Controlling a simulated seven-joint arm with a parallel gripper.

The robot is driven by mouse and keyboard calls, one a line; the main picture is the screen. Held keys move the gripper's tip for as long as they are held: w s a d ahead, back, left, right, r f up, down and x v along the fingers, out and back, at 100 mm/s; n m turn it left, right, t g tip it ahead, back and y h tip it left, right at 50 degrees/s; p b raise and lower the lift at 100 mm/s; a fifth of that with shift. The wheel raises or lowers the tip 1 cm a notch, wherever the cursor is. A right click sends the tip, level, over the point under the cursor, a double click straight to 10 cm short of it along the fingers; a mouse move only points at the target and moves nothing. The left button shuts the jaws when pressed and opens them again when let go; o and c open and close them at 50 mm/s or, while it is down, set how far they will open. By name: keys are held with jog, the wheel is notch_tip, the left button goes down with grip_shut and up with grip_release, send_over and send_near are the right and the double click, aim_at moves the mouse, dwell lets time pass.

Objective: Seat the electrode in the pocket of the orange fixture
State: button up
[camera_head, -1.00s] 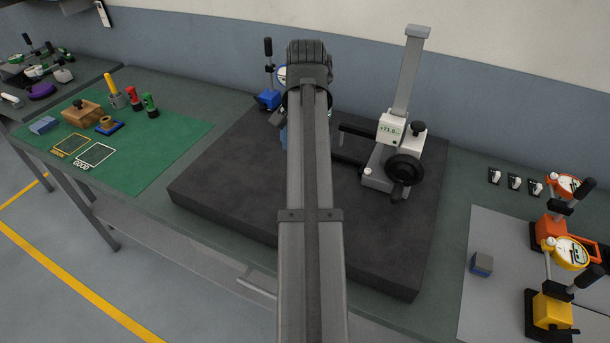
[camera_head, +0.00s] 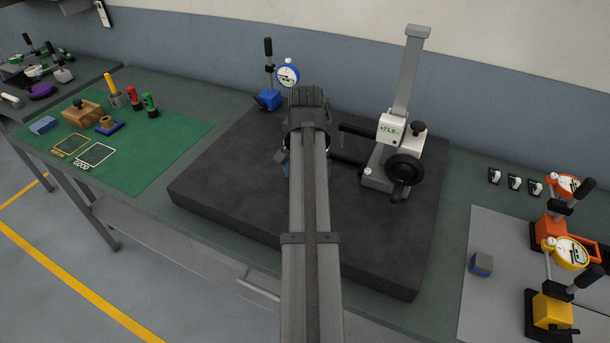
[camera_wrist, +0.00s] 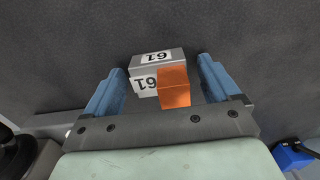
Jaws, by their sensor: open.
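In the wrist view, the electrode (camera_wrist: 174,86) is an orange copper block on a grey holder (camera_wrist: 158,66) with white labels reading 61. It is on the dark plate (camera_wrist: 250,45). My gripper (camera_wrist: 161,66) is open, with its blue fingers on either side of the electrode and visible gaps between. I cannot tell how far down the fingers reach. In the head view, my arm hides the electrode. The orange fixture (camera_head: 553,229) with a dial gauge stands on the grey mat at the right; its pocket cannot be made out.
A yellow gauge stand (camera_head: 552,312) and a small grey-blue block (camera_head: 481,264) share the grey mat (camera_head: 490,225). A white height gauge (camera_head: 390,130) stands right of my arm. A blue gauge stand (camera_head: 268,100) is behind it. The plate's front left (camera_head: 225,195) is clear.

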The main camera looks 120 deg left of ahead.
grip_shut()
dwell(0.8)
jog(key=shift+r, duration=0.15)
